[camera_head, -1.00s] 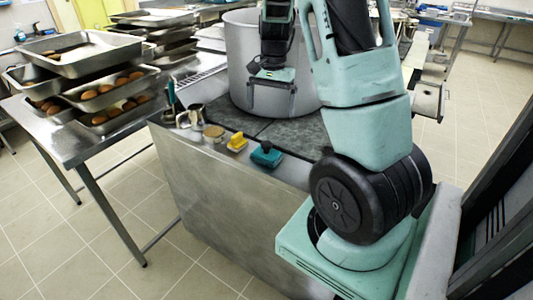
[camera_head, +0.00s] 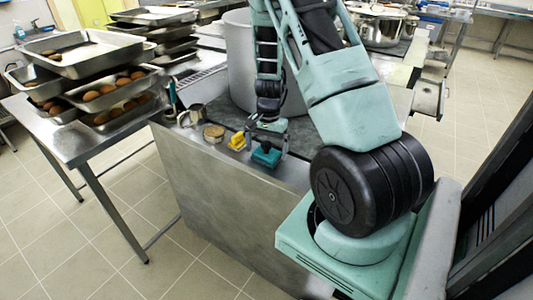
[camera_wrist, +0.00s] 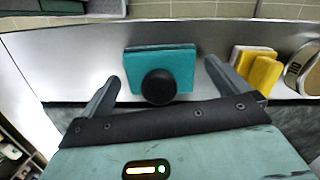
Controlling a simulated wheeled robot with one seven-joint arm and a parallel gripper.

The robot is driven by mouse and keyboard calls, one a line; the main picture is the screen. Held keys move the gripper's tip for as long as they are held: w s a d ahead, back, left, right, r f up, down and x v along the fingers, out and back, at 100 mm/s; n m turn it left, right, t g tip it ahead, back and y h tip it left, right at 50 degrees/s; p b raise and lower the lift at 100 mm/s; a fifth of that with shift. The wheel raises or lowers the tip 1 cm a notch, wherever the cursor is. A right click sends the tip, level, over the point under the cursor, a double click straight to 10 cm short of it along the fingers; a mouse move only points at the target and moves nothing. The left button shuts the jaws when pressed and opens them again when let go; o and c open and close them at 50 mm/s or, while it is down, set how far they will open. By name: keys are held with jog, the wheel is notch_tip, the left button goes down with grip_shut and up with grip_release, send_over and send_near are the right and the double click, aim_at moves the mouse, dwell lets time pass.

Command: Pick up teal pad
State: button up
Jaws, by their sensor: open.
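The teal pad (camera_head: 266,155) lies on the metal counter near its front edge, to the right of a yellow pad. In the wrist view the teal pad (camera_wrist: 161,68) shows a round black knob on its near side. My gripper (camera_head: 267,142) is just over the teal pad. In the wrist view my gripper (camera_wrist: 162,82) is open, with one finger on each side of the pad and a gap on both sides. Nothing is held. The height of the fingertips above the counter is hard to tell.
Beside the teal pad are the yellow pad (camera_head: 237,141), a round tan-topped item (camera_head: 213,133) and a metal cup (camera_head: 191,116). A large stockpot (camera_head: 240,67) stands behind my arm. Trays of brown rolls (camera_head: 118,85) sit on the left table.

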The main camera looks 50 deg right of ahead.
aim_at(266, 143)
jog(key=shift+a+f, duration=0.1)
jog(key=shift+f, duration=0.4)
jog(key=c, duration=0.9)
notch_tip(266, 143, up, 10)
jog(key=shift+r+b, duration=0.1)
jog(key=shift+b, duration=0.35)
